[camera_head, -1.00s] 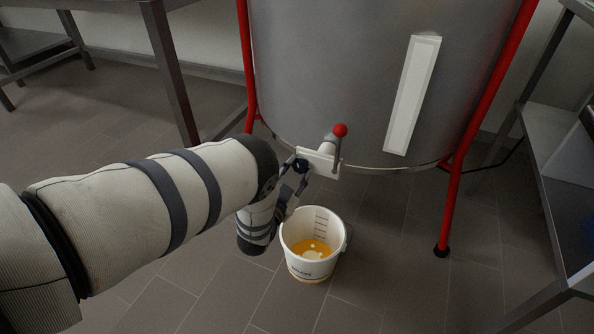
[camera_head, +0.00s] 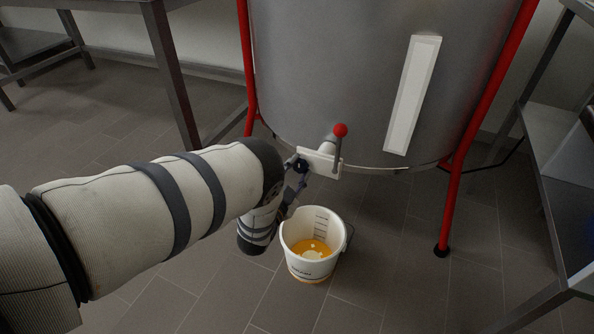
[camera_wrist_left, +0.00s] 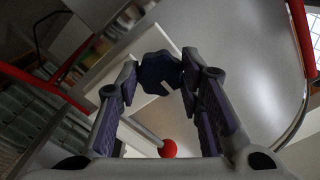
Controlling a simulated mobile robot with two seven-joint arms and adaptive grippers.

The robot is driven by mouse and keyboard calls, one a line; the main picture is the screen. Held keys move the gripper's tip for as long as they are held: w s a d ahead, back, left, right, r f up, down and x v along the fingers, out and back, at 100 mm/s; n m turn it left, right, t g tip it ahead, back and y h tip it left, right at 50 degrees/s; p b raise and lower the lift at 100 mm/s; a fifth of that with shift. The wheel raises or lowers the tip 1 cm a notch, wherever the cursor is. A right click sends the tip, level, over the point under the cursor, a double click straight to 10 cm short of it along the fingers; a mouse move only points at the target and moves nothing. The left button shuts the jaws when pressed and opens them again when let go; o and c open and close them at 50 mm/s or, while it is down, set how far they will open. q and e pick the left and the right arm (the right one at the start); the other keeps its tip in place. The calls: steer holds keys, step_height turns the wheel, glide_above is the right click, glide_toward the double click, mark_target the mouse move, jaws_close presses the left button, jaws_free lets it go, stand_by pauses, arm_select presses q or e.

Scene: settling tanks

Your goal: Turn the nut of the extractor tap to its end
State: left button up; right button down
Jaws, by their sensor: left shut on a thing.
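The extractor tap is a white gate valve (camera_head: 322,162) low on the steel tank, with a lever that ends in a red ball (camera_head: 340,130). Its nut (camera_head: 301,165) is a dark blue lobed knob at the left end of the white plate. In the left wrist view the nut (camera_wrist_left: 161,72) bears a light mark and sits between the two fingers. My left gripper (camera_head: 296,174) is shut on the nut, coming from the left and below. The forearm hides part of the gripper in the head view. My right gripper is not in view.
A white bucket (camera_head: 290,243) with yellow-orange liquid stands on the floor under the tap. The steel tank (camera_head: 330,80) rises on red legs (camera_head: 456,205). Metal tables stand at left (camera_head: 172,80) and right (camera_head: 548,150). Floor is clear in front.

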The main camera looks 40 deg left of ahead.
arm_select(q)
steer(key=o, duration=1.2)
steer(key=shift+c, duration=0.2)
steer(key=shift+s, duration=0.1)
steer(key=v, duration=1.1)
steer(key=shift+s, duration=0.4)
steer(key=shift+f, duration=0.1)
